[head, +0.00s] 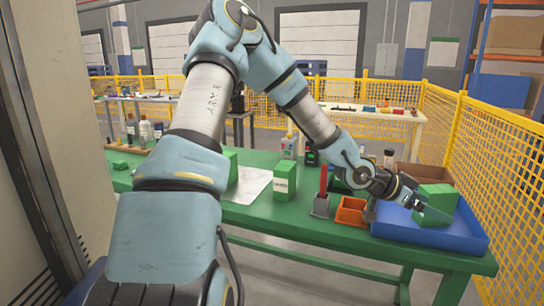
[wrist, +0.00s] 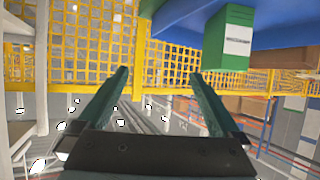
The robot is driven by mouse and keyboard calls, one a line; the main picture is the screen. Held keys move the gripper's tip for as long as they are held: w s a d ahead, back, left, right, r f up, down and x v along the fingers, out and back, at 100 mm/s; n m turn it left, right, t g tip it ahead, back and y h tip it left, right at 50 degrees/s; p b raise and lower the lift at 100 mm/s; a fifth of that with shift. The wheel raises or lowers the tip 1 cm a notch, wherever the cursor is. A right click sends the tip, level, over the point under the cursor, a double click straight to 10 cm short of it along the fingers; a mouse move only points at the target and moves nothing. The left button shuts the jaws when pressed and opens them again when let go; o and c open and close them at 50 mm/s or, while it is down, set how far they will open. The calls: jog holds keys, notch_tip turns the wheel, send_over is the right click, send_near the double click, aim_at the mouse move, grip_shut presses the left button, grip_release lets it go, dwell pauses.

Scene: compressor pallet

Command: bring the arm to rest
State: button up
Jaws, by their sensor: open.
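My arm reaches over the green table (head: 250,213) to the right. My gripper (head: 424,207) is at the blue tray (head: 420,241) at the table's right end, close in the picture to the green boxes (head: 437,200) there. In the wrist view, my gripper (wrist: 160,75) has its two fingers spread wide with nothing between them. A green box (wrist: 230,40) with a white label shows beyond the right finger, apart from it, beside the blue tray's surface (wrist: 285,25).
An orange bin (head: 351,211) and a grey holder (head: 321,206) with a red-handled item stand left of the tray. A labelled green box (head: 285,181) stands mid-table. Bottles (head: 145,130) stand at the left. Yellow mesh fencing (head: 500,150) closes off the right side.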

jog(key=w+a+f+n+t+y, duration=0.1)
jog(key=w+a+f+n+y, duration=0.15)
jog(key=a, duration=0.65)
jog(key=w+a+f+n+t+y, duration=0.15)
jog(key=a+y, duration=0.25)
jog(key=a, duration=0.4)
jog(key=w+a+f+n+y, duration=0.1)
jog(key=a+f+n+y, duration=0.15)
jog(key=a, duration=0.65)
jog(key=s+a+r+n+y, duration=0.1)
jog(key=s+a+n, duration=0.2)
jog(key=a, duration=0.3)
jog(key=s+a+r+n+g+y, duration=0.1)
jog(key=s+a+r+n, duration=0.1)
jog(key=a, duration=0.4)
jog(key=s+a+r+n+y, duration=0.1)
jog(key=s+a+r+n, duration=0.1)
jog(key=s+a+n, duration=0.2)
jog(key=shift+a+n+y, duration=0.3)
jog(key=shift+a+n, duration=0.15)
jog(key=shift+a, duration=0.6)
